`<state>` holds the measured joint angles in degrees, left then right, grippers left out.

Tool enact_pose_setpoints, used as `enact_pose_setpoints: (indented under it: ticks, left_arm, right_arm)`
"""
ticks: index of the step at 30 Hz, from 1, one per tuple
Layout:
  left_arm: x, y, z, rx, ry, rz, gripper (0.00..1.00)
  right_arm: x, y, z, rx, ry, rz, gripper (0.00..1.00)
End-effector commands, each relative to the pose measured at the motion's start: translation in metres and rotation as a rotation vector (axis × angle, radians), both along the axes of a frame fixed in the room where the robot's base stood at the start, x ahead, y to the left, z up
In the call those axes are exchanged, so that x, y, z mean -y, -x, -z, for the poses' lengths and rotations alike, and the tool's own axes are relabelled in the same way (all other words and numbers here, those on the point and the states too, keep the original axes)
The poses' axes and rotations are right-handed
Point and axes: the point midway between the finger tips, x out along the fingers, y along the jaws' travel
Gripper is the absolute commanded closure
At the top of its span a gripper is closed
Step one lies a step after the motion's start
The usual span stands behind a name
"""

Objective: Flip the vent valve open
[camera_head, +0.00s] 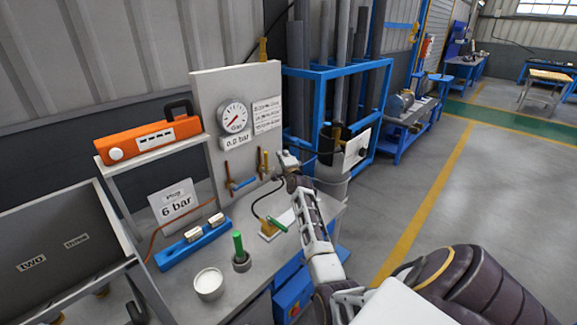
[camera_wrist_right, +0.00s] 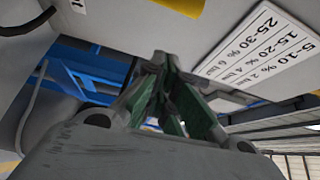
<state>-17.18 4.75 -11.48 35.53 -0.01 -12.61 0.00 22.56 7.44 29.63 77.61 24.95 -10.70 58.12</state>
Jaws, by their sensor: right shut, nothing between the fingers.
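A grey upright panel (camera_head: 205,95) carries a round dial gauge (camera_head: 233,117) with a "0.0 bar" readout under it. I cannot read which lever is the vent valve. My right gripper (camera_head: 288,160) is shut and empty, just right of the yellow levers near the panel's edge. In the wrist view its green-padded fingers (camera_wrist_right: 165,95) meet, and a yellow part (camera_wrist_right: 183,5) shows at the top edge. My left gripper is not in view.
A printed card (camera_wrist_right: 255,50) is close to the fingers. On the bench stand an orange case (camera_head: 150,137) on a shelf, a "6 bar" sign (camera_head: 175,205), a blue block (camera_head: 192,244), a white cup (camera_head: 209,284) and a green-handled tool (camera_head: 239,250). A blue rack (camera_head: 375,66) stands behind.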

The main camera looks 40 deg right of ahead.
Motion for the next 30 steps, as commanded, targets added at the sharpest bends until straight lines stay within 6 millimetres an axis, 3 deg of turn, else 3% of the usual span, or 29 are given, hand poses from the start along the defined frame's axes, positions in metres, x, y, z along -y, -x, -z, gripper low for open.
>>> enact_pose_setpoints:
  ticks: [21, 30]
  left_arm:
    - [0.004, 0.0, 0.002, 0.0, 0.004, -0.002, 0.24]
    - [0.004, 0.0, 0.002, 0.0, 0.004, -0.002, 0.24]
  right_arm:
    - [-0.026, 0.055, 0.001, -0.001, 0.0, 0.0, 1.0]
    - [-0.033, 0.07, 0.0, 0.0, 0.0, 0.001, 1.0]
